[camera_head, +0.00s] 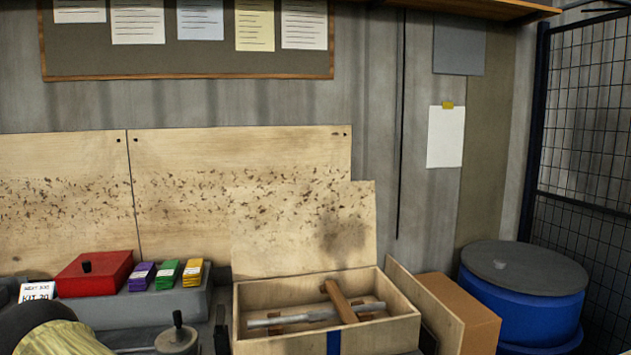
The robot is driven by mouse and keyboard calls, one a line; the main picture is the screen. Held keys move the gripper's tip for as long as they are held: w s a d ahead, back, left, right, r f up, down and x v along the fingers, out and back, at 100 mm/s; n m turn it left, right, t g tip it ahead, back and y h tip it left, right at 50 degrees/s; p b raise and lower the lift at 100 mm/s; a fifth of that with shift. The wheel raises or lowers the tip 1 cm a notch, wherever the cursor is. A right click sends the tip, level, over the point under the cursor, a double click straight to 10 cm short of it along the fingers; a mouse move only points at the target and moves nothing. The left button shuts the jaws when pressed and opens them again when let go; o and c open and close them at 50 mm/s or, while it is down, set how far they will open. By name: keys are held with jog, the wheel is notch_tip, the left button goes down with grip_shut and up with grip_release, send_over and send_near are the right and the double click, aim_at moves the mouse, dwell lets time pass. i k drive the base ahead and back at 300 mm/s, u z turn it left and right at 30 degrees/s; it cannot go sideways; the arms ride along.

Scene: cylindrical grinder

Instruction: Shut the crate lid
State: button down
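A light wooden crate (378,336) stands at the lower middle of the head view. Its lid (290,235) stands up at the crate's back edge, nearly upright, against the stained plywood panel, so the crate is open. Inside lie a grey metal shaft (290,320) and a brown wooden piece (340,302) that crosses it. A blue strip (333,343) shows on the crate's front wall. The crate's lower front is cut off by the picture's edge. I do not see my gripper in this view.
Left of the crate are a red box (95,275), several coloured packs (167,274) and a small knobbed part (178,338). A yellowish object (62,338) fills the lower left corner. Right are a brown carton (465,312) and a blue drum (525,305). Space above the crate opening is clear.

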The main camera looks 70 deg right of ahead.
aim_at(302, 229)
jog(key=k, duration=0.1)
jog(key=z, duration=1)
